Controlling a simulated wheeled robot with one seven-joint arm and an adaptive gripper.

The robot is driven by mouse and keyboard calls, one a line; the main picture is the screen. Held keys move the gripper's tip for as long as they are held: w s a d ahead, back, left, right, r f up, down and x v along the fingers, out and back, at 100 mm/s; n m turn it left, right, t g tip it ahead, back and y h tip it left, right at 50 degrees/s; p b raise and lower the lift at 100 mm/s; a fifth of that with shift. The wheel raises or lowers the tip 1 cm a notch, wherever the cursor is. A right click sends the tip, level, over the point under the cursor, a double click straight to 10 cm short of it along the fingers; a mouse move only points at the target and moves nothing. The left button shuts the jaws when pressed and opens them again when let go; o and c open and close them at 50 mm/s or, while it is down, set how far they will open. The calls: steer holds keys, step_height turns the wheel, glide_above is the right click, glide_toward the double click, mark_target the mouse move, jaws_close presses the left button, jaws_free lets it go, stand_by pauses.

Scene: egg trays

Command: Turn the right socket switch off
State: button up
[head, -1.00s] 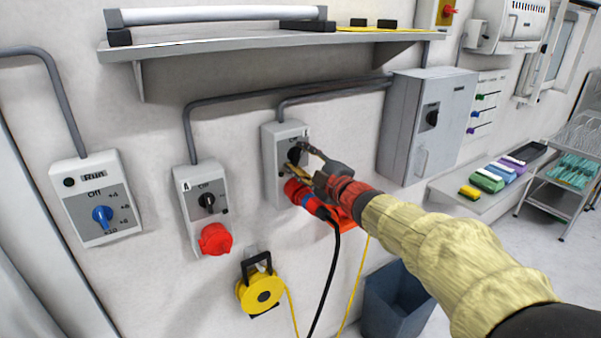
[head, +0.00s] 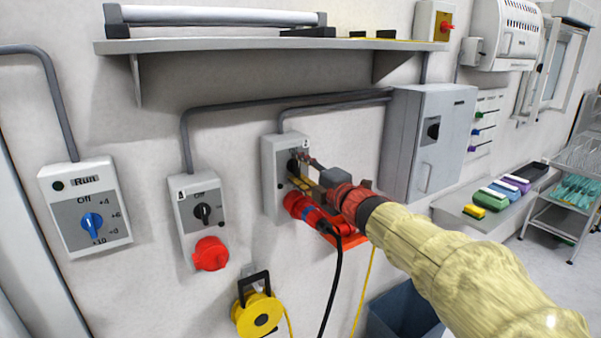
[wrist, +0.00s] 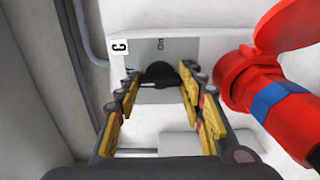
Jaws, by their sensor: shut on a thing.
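The right socket box (head: 270,190) is a grey wall box with a black rotary switch (wrist: 160,72) on its face. A red plug with a blue ring (head: 303,207) sits in its red socket below the switch. My gripper (head: 303,172) is at the box front, with yellow-padded fingers. In the wrist view, my gripper (wrist: 160,84) has one finger on each side of the black switch and is shut on it. The word "On" shows beside the switch. The fingers partly hide the switch face in the head view.
A similar box with a capped red socket (head: 210,253) is to the left, and a blue-knob box (head: 92,224) farther left. A shelf (head: 260,44) overhangs above. A grey cabinet (head: 400,150) stands right. A yellow reel (head: 257,313) and black cable (head: 331,285) hang below.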

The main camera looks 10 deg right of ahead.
steer(key=o, duration=1.2)
steer(key=v, duration=1.2)
